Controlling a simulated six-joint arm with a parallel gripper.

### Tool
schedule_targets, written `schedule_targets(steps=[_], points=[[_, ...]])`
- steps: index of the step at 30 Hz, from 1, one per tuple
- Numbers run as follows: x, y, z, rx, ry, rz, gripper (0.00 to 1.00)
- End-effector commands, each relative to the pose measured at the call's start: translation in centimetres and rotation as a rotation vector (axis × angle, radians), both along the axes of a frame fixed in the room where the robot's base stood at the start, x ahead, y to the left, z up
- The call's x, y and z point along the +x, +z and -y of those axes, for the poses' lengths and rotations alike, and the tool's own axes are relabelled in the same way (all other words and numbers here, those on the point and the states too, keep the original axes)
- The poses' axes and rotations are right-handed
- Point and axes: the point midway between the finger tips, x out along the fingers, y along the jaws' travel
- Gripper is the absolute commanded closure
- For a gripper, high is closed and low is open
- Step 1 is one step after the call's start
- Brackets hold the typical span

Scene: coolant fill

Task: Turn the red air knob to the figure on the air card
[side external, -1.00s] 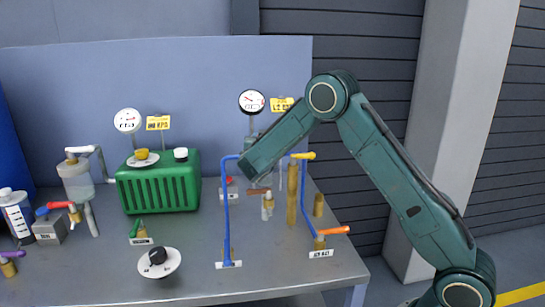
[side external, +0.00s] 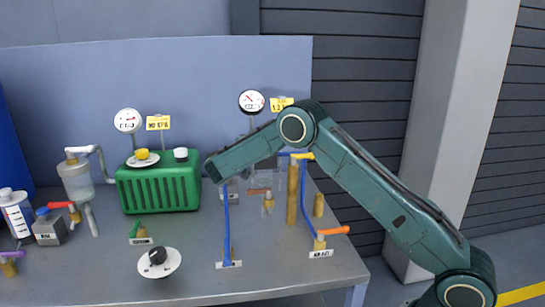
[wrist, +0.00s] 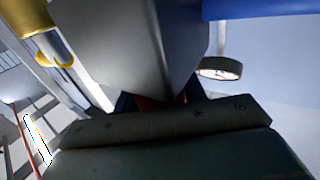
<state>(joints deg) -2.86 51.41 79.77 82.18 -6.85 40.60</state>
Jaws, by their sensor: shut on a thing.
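The red air knob (wrist: 150,102) shows as a small patch of red in the wrist view, between the dark fingers of my gripper (wrist: 160,101). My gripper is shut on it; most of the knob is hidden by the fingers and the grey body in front. In the side view my forearm covers the knob and my gripper. A yellow card (side external: 281,104) stands beside the round white gauge (side external: 251,102) at the back right; its figure is too small to read surely. A gauge also shows tilted in the wrist view (wrist: 219,69).
A blue pipe frame (side external: 227,220) stands just in front of my forearm. Brass posts (side external: 292,195) and an orange-handled valve (side external: 334,230) are to its right. A green finned block (side external: 160,183) is to the left. The bench front has a black knob on a white dial (side external: 158,258).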

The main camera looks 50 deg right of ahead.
Motion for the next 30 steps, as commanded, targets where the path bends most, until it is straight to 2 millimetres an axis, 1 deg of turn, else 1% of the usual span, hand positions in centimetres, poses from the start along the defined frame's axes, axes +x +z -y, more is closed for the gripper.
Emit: schedule_targets(steps=[8,9,11,12,23,26,30], points=[[0.0,0.1,0.0,0.0,-0.001,0.004,0.82],[0.0,0.1,0.0,0.0,-0.001,0.004,0.53],[0.0,0.1,0.0,0.001,-0.001,0.004,0.41],[0.0,0.1,0.0,0.001,-0.001,0.004,0.37],[0.0,0.2,0.0,0.001,-0.001,0.003,0.37],[0.0,0.6,0.0,0.001,-0.001,0.005,0.37],[0.0,1.7,0.0,0.001,-0.001,0.005,0.37]])
